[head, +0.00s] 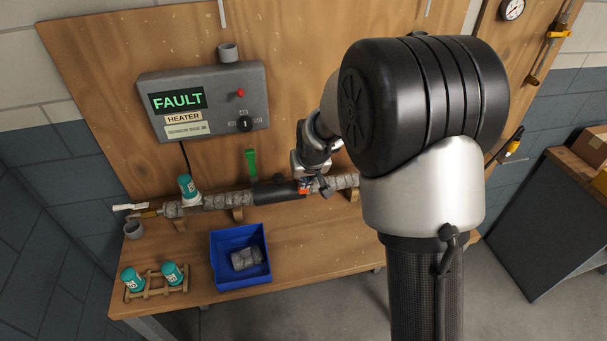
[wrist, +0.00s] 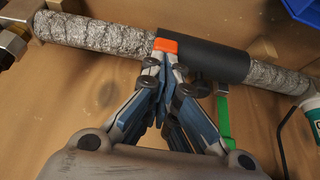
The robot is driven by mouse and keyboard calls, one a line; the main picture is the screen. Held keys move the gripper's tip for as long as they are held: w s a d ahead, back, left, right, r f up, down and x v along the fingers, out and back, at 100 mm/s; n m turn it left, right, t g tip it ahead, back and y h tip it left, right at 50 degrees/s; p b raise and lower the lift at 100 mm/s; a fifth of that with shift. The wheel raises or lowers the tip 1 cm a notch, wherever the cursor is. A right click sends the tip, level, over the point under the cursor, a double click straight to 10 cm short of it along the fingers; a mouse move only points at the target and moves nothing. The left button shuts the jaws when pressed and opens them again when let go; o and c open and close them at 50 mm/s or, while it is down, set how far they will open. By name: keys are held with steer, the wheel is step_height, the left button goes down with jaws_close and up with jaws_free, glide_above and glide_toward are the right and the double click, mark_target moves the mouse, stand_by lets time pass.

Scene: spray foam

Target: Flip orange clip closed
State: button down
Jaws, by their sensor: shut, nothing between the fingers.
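The orange clip (wrist: 166,45) sits at one end of the black sleeve (wrist: 215,58) around the foil-wrapped pipe (wrist: 98,38). In the head view the orange clip (head: 303,188) shows as a small patch beside my gripper (head: 308,182). In the wrist view my gripper (wrist: 163,68) is shut and empty, with its fingertips right at the clip. I cannot tell whether they touch it. The fingertips hide the clip's lower edge, so its exact position on the sleeve is unclear.
A grey box (head: 205,100) reading FAULT hangs on the wooden back panel. A blue bin (head: 240,272) holds a grey piece. The bench's front right is clear.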

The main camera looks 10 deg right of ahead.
steer(key=shift+s+f, duration=0.25)
steer(key=shift+f, duration=0.1)
steer(key=shift+r, duration=0.15)
steer(key=shift+w+r+p, duration=0.1)
steer(key=shift+r+p, duration=0.75)
steer(key=shift+r, duration=0.2)
steer(key=s+r+p, duration=0.2)
steer(key=s+r, duration=1.5)
steer(key=s, duration=0.3)
steer(key=s+f+g+b, duration=0.1)
steer(key=s, duration=1.4)
steer(key=shift+s+f, duration=0.15)
steer(key=shift+s, duration=0.25)
